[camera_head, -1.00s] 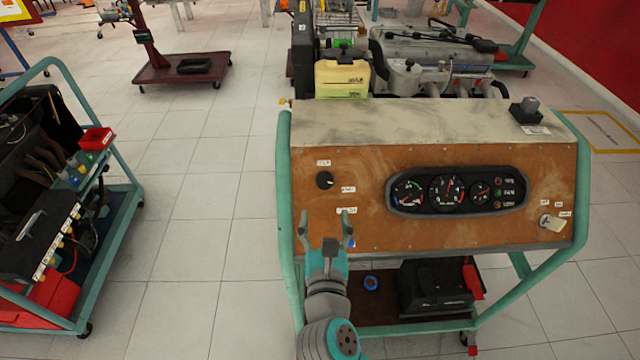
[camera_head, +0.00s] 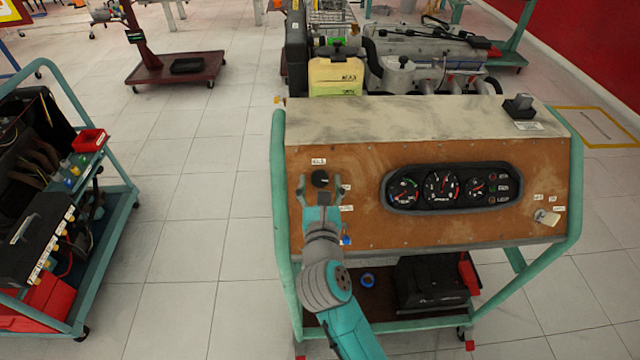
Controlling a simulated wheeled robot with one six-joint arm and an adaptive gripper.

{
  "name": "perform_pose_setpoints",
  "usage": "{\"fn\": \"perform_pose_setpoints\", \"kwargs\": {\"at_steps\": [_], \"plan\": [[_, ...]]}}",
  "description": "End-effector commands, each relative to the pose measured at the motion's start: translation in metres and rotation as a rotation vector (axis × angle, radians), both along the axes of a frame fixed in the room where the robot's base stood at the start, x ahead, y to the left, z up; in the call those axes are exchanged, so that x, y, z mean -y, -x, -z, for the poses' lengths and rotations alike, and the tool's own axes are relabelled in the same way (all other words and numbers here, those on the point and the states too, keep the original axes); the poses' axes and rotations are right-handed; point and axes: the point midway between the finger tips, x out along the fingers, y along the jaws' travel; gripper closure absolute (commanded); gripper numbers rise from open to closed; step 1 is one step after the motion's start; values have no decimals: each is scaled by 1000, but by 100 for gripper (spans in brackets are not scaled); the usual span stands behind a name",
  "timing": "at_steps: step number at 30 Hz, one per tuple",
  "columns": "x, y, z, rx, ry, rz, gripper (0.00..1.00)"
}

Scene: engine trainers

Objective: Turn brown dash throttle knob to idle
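The throttle knob (camera_head: 320,179) is a round black dial on the upper left of the brown dash panel (camera_head: 365,225), with a small white label above it and others at its lower right. My gripper (camera_head: 320,186) is at the panel with its fingers spread, one on the left and one on the right of the knob. I cannot tell whether the fingertips touch it. The knob's top shows; its lower edge is close to the gripper. The direction of its pointer is too small to read.
A black gauge cluster (camera_head: 454,188) sits right of the knob, and a key switch (camera_head: 546,217) is at the far right. A green tube frame (camera_head: 281,220) borders the panel's left side. A yellow tank (camera_head: 335,77) and engine stand behind. Another trolley is at left.

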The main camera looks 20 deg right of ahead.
Motion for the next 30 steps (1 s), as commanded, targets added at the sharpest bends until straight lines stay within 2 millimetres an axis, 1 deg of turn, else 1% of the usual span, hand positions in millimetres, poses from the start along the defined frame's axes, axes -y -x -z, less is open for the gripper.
{"fn": "perform_pose_setpoints", "kwargs": {"at_steps": [1,2,3,6,12,24,30], "plan": [[0,0,0,0,0,0,52],[0,0,0,0,0,0,60],[0,0,0,0,0,0,70],[0,0,0,0,0,0,93],[1,0,1,-6,7,-9,93],[3,0,1,-55,147,-142,93],[3,1,1,-64,184,-176,93]]}}
